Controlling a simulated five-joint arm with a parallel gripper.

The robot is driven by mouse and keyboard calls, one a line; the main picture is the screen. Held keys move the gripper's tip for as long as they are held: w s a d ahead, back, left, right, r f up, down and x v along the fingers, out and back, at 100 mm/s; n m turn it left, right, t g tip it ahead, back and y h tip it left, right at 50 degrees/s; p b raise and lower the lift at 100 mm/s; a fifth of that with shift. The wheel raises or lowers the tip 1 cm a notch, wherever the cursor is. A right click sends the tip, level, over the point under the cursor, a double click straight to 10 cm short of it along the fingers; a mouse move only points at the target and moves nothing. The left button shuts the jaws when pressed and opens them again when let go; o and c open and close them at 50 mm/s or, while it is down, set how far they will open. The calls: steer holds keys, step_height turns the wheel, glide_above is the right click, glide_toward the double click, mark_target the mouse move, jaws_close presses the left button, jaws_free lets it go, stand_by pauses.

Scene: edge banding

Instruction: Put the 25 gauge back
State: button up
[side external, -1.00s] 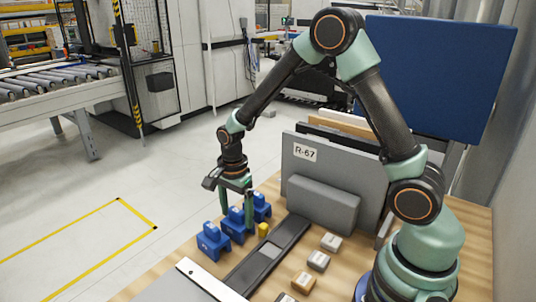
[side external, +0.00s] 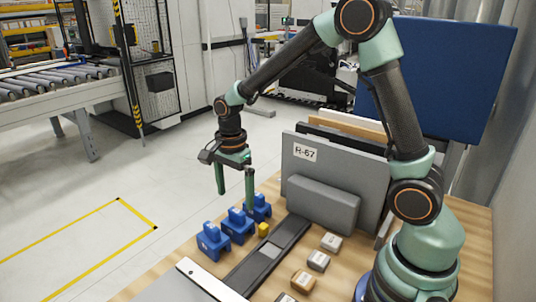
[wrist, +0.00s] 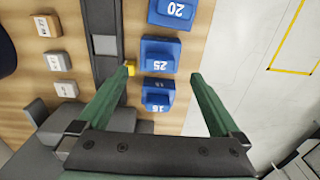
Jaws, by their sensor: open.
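The blue 25 gauge (wrist: 160,56) sits in the middle of a row of three blue gauges. It also shows in the side view (side external: 238,226). The 20 gauge (wrist: 174,12) is on one side and another blue gauge (wrist: 158,95), whose number looks like 16, is on the other. My gripper (side external: 235,200) is open and empty above the row, its fingers spread wide. In the wrist view its fingertips (wrist: 163,73) lie on either side of the row, apart from the 25 gauge.
A dark strip with a grey square (side external: 268,250) runs beside the row, with a small yellow block (side external: 263,230) between. Several small grey and tan blocks (side external: 318,261) lie beyond it. A grey panel marked R-67 (side external: 305,170) stands behind a grey block (side external: 322,206).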

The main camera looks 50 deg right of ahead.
steer(key=s+r+n+t, duration=0.5)
steer(key=s+r+n, duration=0.7)
steer(key=n, duration=0.6)
step_height(320, 180, up, 2)
steer(key=shift+s+d+t, duration=0.15)
steer(key=shift+d+t, duration=0.15)
